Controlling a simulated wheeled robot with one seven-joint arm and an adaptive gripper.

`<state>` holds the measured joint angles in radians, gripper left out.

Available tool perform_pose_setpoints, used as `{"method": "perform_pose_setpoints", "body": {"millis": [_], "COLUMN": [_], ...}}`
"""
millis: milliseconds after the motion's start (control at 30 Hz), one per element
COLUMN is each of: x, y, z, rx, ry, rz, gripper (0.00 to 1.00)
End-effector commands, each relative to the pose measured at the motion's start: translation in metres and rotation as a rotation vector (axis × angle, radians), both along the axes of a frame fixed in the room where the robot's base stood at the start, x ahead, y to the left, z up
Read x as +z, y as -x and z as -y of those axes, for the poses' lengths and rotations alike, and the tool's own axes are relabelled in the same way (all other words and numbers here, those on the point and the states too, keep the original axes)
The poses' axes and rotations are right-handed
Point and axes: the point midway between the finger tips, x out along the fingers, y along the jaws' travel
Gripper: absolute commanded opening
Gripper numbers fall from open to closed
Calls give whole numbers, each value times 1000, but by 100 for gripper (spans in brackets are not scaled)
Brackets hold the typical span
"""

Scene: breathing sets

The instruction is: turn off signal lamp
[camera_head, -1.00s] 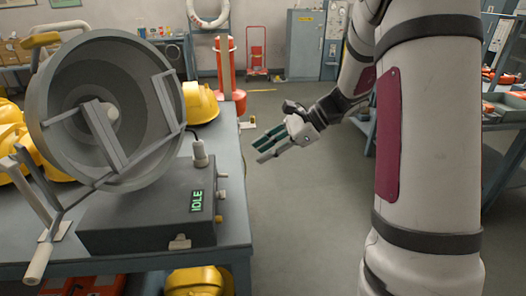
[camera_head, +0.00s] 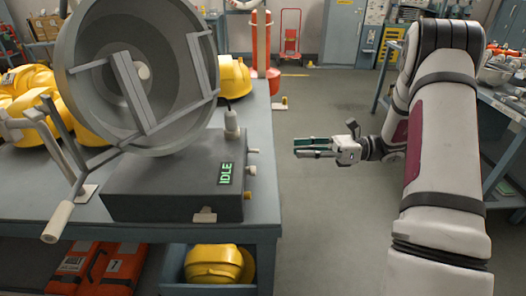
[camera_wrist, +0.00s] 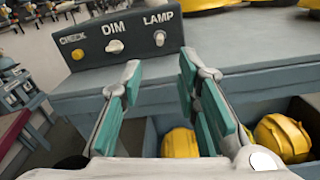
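The signal lamp (camera_head: 140,110) is a large grey dish with a barred front on a grey control box (camera_head: 165,195), on the left table. The box's front reads "IDLE" in lit green (camera_head: 225,173). Its right side carries a white LAMP knob (camera_wrist: 160,38), a white DIM knob (camera_wrist: 115,46) and a yellow CHECK button (camera_wrist: 77,54); the LAMP knob also shows in the head view (camera_head: 253,151). My gripper (camera_head: 296,148) is open and empty, right of the box and apart from it, fingers pointing at its side. In the wrist view the knobs lie beyond the teal-padded fingers (camera_wrist: 161,66).
The blue-grey table (camera_head: 258,130) also holds yellow helmets (camera_head: 235,78). Under it are orange packs (camera_head: 110,268) and a bin (camera_head: 172,272) with a yellow helmet. The floor (camera_head: 320,220) between is clear.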

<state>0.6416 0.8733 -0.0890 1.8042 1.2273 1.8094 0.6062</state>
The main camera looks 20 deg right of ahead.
Motion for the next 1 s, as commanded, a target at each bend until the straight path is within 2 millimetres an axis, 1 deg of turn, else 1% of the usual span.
{"method": "perform_pose_setpoints", "body": {"millis": [33, 300, 500, 600, 700, 1000], "x": [1, 1, 1, 0, 0, 0], "y": [-2, -17, -26, -29, -31, -32], "z": [-11, -62, -92, -101, -106, -108], "rx": [4, 4, 2, 1, 0, 0], "ry": [-2, 0, 1, 2, 2, 2], "rz": [0, 0, 1, 0, 0, 0], "gripper": [30, 30, 30, 30, 30, 30]}}
